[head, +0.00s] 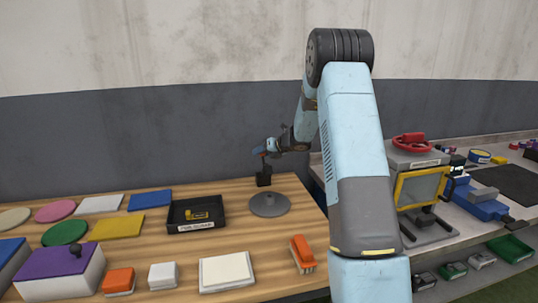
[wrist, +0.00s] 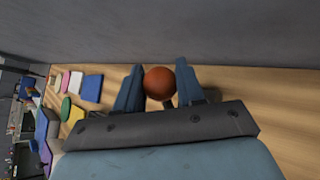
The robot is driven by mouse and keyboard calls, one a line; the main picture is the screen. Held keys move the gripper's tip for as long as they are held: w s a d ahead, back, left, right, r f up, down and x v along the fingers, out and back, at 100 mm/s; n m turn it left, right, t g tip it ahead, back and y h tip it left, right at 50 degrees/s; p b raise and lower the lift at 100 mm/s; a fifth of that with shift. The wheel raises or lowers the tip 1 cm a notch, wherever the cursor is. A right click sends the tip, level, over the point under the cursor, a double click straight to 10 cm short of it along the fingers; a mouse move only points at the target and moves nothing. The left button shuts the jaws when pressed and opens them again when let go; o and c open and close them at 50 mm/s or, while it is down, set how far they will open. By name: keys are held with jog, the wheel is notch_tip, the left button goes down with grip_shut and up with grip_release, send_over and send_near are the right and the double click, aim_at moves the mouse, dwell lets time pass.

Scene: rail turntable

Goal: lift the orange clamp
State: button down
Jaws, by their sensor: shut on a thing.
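My gripper (head: 266,150) is over the far right part of the wooden table. In the wrist view my gripper (wrist: 158,82) has its two blue fingers closed on either side of a round orange knob (wrist: 160,83), taken as the top of the orange clamp. In the head view a dark block (head: 263,179) hangs below the fingers, apparently the lower part of the same thing. It shows just above the far rim of a grey round disc (head: 269,205); I cannot tell whether it is clear of the table. The fingers hide most of the knob there.
A black tray (head: 196,227) with a yellow item stands left of the disc. Coloured plates and blocks cover the table's left. A yellow-framed machine (head: 417,187) stands on the right bench. A grey wall rises behind.

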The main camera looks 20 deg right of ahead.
jog(key=shift+w+d, duration=0.25)
jog(key=shift+w, duration=0.35)
jog(key=c, duration=1)
grip_release()
jog(key=shift+f, duration=0.1)
jog(key=shift+o, duration=1.2)
jog(key=shift+a, duration=0.1)
jog(key=v, duration=1.3)
jog(key=shift+s+d, duration=0.25)
jog(key=shift+s, duration=0.05)
